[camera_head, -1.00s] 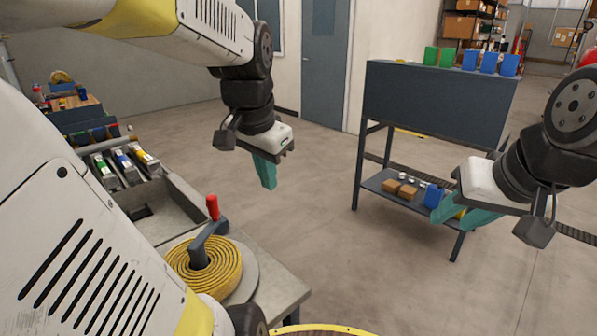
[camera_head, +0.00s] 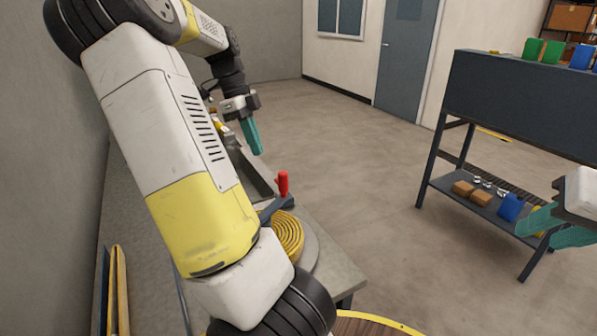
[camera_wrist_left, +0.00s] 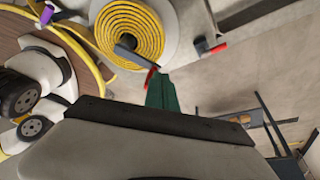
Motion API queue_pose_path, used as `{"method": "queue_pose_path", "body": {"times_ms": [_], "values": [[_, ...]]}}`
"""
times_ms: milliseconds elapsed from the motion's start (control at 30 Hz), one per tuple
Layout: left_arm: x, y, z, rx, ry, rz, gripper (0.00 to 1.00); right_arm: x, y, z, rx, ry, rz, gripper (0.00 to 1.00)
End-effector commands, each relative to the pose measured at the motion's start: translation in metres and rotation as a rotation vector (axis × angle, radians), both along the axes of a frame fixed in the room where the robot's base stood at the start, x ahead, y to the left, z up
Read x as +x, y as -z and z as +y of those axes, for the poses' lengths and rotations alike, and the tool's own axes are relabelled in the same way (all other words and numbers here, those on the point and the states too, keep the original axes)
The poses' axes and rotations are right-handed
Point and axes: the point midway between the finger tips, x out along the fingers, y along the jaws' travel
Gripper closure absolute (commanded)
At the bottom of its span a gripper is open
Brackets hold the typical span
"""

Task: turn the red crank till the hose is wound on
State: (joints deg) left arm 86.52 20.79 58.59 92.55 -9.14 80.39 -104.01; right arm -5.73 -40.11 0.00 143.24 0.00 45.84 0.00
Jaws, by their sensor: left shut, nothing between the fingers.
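The red crank handle (camera_head: 283,184) stands upright on a dark arm over the flat yellow hose coil (camera_head: 288,236). The coil lies on a grey round plate at the bench's edge. My left arm hides the crank's hub and part of the coil. My left gripper (camera_head: 252,138) is shut and empty, beyond and left of the handle, apart from it in the head view. In the left wrist view the coil (camera_wrist_left: 130,30) is at the top, and the handle (camera_wrist_left: 151,76) is partly behind the fingers (camera_wrist_left: 162,93). My right gripper (camera_head: 548,226) is open and empty at the right edge.
The grey bench (camera_head: 328,262) runs along the left, largely behind my left arm. A dark rack (camera_head: 510,108) with colored boxes stands at the right. In the left wrist view another dark piece with a red end (camera_wrist_left: 217,48) lies right of the coil. Open floor separates bench and rack.

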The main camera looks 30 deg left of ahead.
Motion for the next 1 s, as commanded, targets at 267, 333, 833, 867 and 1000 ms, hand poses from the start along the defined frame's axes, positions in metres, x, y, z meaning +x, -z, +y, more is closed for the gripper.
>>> {"method": "queue_pose_path", "body": {"times_ms": [267, 333, 833, 867, 1000], "values": [[-0.015, 0.0, 0.034, -0.05, 0.058, -0.071, 1.0, 0.0, 0.0, 0.0, 0.0, 0.0, 0.0, 0.63], [-0.015, 0.005, 0.032, -0.051, 0.061, -0.071, 1.0, 0.0, 0.0, 0.0, 0.0, 0.0, 0.0, 0.63], [-0.009, 0.095, -0.005, -0.053, 0.061, -0.069, 1.0, 0.0, 0.0, 0.0, 0.0, 0.0, 0.0, 0.63], [-0.008, 0.092, -0.01, -0.049, 0.063, -0.07, 1.0, 0.0, 0.0, 0.0, 0.0, 0.0, 0.0, 0.63], [-0.005, 0.091, -0.03, -0.048, 0.06, -0.07, 1.0, 0.0, 0.0, 0.0, 0.0, 0.0, 0.0, 0.63]]}}
